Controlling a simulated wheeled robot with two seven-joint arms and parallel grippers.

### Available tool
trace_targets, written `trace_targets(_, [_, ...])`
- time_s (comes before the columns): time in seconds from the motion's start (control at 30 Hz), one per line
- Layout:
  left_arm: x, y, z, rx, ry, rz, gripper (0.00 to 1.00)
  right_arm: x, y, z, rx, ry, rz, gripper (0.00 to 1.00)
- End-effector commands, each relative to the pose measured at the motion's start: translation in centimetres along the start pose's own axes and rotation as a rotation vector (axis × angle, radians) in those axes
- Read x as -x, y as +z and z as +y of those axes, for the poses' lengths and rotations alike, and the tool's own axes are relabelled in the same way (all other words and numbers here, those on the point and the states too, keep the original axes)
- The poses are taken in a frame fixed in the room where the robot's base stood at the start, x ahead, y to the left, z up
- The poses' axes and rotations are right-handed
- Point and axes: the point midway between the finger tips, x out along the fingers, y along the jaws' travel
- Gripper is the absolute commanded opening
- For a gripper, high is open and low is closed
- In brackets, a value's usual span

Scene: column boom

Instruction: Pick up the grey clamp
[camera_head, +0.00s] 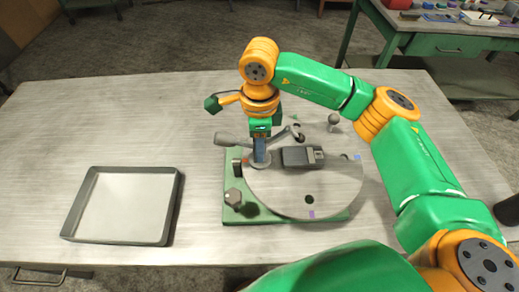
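My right gripper (261,135) points down over the green-based fixture on the table, at the upper left of its round grey plate. A blue-grey upright piece (261,150) shows directly below it; I cannot tell whether it is held. The fingertips are too small and partly hidden to read. A dark grey block-shaped piece (303,157), which may be the grey clamp, lies on the plate just right of the gripper and apart from it. My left gripper is not in view.
The round plate (312,190) sits on a green base (235,213). A grey handle (233,139) and a knob (234,196) are at its left. A small round-topped knob (333,120) stands behind. An empty grey tray (172,208) lies left, with clear table between.

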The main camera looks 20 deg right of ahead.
Motion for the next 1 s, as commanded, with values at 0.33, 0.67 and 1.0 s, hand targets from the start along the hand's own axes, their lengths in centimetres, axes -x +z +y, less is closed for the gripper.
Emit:
trace_targets(0.33, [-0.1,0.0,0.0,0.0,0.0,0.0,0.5,0.3,0.0,-0.1,-0.001,-0.002,-0.002,0.0])
trace_targets(0.67, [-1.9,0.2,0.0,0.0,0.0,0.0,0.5,6.2,1.5,2.3,0.007,-0.009,-0.005,0.0])
trace_targets(1.0, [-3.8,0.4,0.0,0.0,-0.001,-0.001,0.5,11.9,5.8,10.3,0.004,-0.006,0.0,0.0])
